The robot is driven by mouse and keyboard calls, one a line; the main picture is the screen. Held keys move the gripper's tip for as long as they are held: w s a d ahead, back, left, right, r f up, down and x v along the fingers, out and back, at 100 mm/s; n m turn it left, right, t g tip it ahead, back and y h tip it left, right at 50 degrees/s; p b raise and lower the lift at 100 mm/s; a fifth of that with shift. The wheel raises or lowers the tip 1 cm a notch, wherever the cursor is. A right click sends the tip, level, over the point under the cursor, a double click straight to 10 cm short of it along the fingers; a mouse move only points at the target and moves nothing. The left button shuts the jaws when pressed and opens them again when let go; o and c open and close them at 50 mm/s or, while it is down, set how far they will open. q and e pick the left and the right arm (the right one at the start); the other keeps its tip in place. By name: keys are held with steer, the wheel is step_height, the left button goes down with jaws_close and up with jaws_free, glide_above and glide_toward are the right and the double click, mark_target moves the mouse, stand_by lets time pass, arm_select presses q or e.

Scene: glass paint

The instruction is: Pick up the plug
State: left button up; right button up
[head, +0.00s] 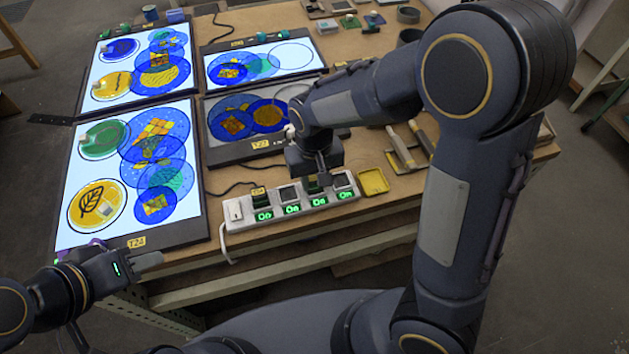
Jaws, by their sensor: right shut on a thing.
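A white power strip (293,212) lies along the table's front edge, with several green "On" displays. My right gripper (316,178) points down over the strip, right of its middle. It is shut on a plug (315,186), which shows as a small dark green part under the fingers and is mostly hidden. I cannot tell whether this plug is seated in its socket or lifted from it. Other plugs or sockets sit beside it on the strip. My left gripper (150,261) is at the lower left, by the table's front edge, apart from the strip; its finger gap is unclear.
Lit light panels (187,215) with coloured glass discs cover the left and back of the table. A darker panel (215,156) lies behind the strip. A yellow tray (373,181) and hand tools (403,150) lie right of the strip. Cables cross the gaps between panels.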

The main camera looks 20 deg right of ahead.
mark_target(314, 178)
steer(key=shift+c, duration=0.8)
steer(key=shift+r, duration=0.1)
steer(key=shift+r, duration=0.55)
step_height(314, 178, up, 2)
steer(key=shift+s+r, duration=0.1)
steer(key=shift+r, duration=0.1)
steer(key=s+d+r+p, duration=0.3)
steer(key=s+r+p, duration=0.1)
steer(key=s+r, duration=0.9)
steer(key=shift+s+r, duration=0.25)
steer(key=shift+r, duration=0.45)
